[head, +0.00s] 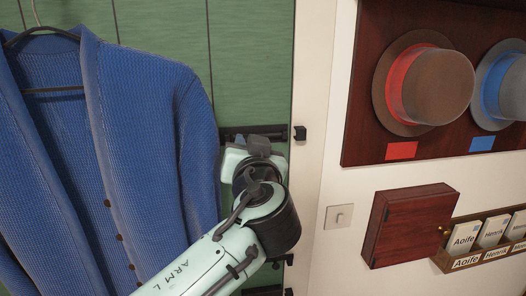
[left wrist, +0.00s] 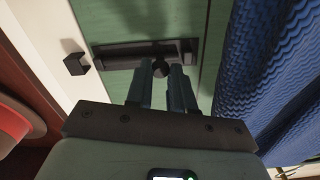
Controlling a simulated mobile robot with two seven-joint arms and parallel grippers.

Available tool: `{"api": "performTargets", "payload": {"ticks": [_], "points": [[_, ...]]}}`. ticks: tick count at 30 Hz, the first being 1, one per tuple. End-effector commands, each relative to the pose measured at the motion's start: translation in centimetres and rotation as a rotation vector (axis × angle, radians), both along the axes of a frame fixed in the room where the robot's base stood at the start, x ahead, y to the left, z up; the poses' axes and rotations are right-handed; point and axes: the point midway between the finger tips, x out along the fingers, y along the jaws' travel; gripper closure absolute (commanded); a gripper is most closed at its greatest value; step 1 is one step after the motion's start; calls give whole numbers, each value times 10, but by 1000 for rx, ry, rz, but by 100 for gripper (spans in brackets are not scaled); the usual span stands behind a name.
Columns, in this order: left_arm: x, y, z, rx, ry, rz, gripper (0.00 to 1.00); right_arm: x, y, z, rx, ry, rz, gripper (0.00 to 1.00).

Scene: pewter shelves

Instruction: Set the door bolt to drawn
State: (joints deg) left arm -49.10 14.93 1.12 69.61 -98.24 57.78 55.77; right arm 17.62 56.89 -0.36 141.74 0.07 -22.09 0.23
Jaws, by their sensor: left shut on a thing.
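The door bolt (head: 233,132) is a dark horizontal fitting on the green door, partly hidden by my left gripper (head: 256,146) in the head view. In the left wrist view the bolt's dark plate (left wrist: 125,53) lies across the green door, and its round knob (left wrist: 159,67) sits between the fingertips of my left gripper (left wrist: 160,76). That gripper is shut on the knob. The dark keeper (left wrist: 76,63) is on the white door frame, close to the plate's end; it also shows in the head view (head: 299,133). My right gripper is out of view.
A blue cardigan (head: 150,130) hangs beside my left arm, close to the gripper. A light switch (head: 338,216), a small red-brown cabinet (head: 405,225) and a hat board (head: 352,100) with two hats are on the wall to the right.

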Motion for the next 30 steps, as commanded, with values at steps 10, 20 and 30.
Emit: {"api": "performTargets", "payload": {"ticks": [10,20,30], "points": [[1,4,1,-2,5,15,52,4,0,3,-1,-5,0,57],[-4,1,0,-2,5,8,52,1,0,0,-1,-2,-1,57],[-69,-12,-3,-5,6,6,52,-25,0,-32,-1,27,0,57]]}}
